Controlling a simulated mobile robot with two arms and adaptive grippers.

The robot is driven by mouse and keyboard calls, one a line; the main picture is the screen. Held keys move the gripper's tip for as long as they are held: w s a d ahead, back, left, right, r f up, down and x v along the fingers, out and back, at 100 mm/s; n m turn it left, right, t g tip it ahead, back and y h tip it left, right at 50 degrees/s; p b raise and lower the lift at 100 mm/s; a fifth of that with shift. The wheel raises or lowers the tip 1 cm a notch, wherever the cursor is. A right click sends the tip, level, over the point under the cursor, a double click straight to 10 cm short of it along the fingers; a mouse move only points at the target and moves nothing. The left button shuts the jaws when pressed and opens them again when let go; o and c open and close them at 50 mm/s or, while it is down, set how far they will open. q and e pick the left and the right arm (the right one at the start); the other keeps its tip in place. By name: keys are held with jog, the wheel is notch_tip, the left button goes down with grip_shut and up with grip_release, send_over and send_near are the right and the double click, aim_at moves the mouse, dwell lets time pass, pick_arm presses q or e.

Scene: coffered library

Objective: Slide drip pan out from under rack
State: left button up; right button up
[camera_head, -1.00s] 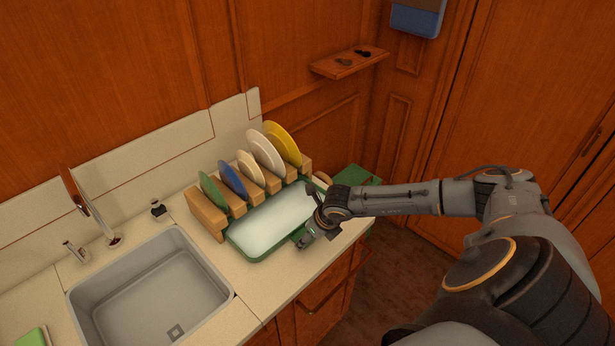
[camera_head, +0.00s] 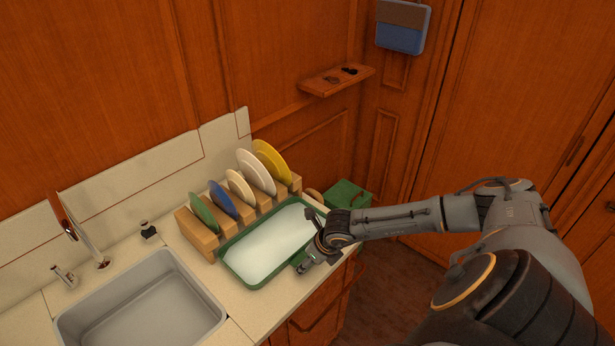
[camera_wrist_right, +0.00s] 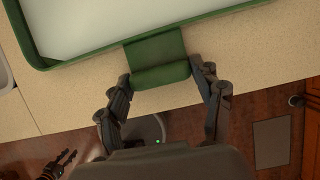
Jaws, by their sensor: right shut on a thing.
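The drip pan (camera_head: 265,246) is a shallow green tray holding pale liquid, on the counter in front of the wooden dish rack (camera_head: 241,213). Most of the pan shows clear of the rack; whether its back edge is still under it I cannot tell. The rack holds several plates upright: green, blue, cream, white and yellow. My right gripper (camera_head: 312,262) is at the pan's front right edge. In the right wrist view its fingers (camera_wrist_right: 162,92) are shut on the pan's green handle tab (camera_wrist_right: 160,66). My left gripper is not seen in the head view.
A sink (camera_head: 140,305) with a faucet (camera_head: 80,230) lies left of the pan. The counter's front edge (camera_head: 262,325) is close to the pan. A green box (camera_head: 347,196) stands beyond the counter's right end, below a small wall shelf (camera_head: 337,79).

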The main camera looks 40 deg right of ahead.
aim_at(316, 271)
jog(key=shift+s+d, duration=0.15)
jog(key=shift+s, duration=1.4)
jog(key=o, duration=1.5)
jog(key=shift+w, duration=0.1)
jog(key=shift+c, duration=0.2)
